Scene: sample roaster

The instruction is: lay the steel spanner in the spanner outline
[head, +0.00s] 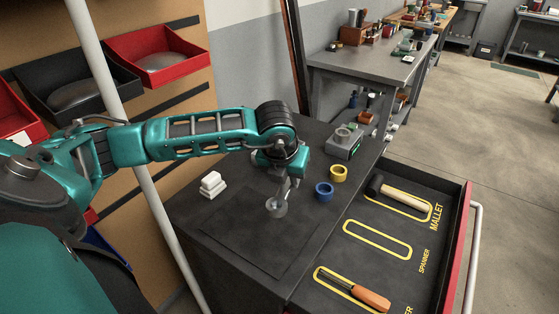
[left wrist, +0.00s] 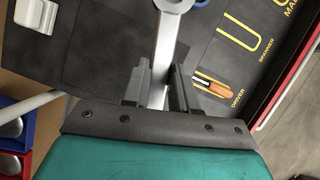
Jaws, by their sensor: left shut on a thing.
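The steel spanner (head: 277,208) is in my left gripper (head: 289,181), its ring end hanging down above the dark mat on the cabinet top. In the left wrist view the spanner (left wrist: 165,45) stands out from between the two fingers of the left gripper (left wrist: 160,88), which are shut on its shaft. The spanner outline (head: 377,222), a yellow rounded slot in the open drawer, is empty and lies right of the gripper. Part of this outline (left wrist: 252,47) also shows in the left wrist view. My right gripper is not in view.
The drawer (head: 430,255) also holds a mallet (head: 405,199) and an orange-handled driver (head: 368,297) in their outlines. Blue tape (head: 324,191), yellow tape (head: 338,173), a grey device (head: 345,142) and white blocks (head: 212,185) stand on the cabinet top. The mat (head: 250,245) is bare.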

